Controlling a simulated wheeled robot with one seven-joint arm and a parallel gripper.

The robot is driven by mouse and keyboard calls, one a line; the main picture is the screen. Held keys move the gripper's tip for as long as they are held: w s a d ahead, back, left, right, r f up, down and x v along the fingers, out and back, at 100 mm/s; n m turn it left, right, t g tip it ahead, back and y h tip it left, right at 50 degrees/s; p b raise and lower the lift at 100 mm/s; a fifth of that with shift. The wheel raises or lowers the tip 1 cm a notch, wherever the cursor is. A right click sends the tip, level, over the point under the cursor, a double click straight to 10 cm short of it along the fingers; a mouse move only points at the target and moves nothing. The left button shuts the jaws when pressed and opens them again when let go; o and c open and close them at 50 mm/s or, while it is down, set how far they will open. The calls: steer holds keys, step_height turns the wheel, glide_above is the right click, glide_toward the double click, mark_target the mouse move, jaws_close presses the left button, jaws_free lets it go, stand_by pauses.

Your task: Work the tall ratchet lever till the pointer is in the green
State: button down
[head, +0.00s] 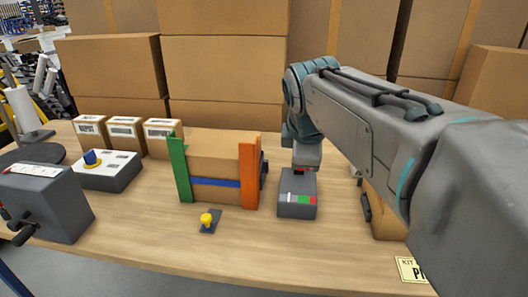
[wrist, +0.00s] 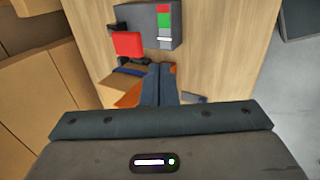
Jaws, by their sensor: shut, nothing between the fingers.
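The grey ratchet box (head: 297,207) stands on the table just right of the strapped carton. It also shows at the top of the wrist view (wrist: 150,14). Its gauge has green and red bands. The white pointer mark (wrist: 164,39) lies outside the green, on the side away from the red. The lever's red grip (wrist: 128,44) stands up from the box, and a bit of red shows below my gripper in the head view. My gripper (wrist: 160,68) is shut and empty, its fingertips beside the red grip; contact cannot be told. My arm hides part of this area in the head view.
A carton (head: 225,150) sits between green and orange plates, close left of the ratchet box. A yellow knob (head: 207,219) is in front. A grey box with a dark crank (head: 48,200) and a blue-knob panel (head: 105,172) stand left. Front table is mostly clear.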

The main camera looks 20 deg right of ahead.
steer(key=shift+r, duration=0.1)
steer(key=w+d+r+g+y+p, duration=0.2)
steer(key=w+r+g+p, duration=0.3)
steer(key=p, duration=1.2)
steer(key=shift+w+d+r, duration=0.6)
steer(key=shift+w+r, duration=1.25)
steer(key=shift+w, duration=0.6)
steer(key=shift+f, duration=0.1)
step_height(320, 180, down, 14)
steer(key=shift+r+p, duration=0.1)
steer(key=shift+p, duration=0.55)
steer(key=shift+s, duration=0.1)
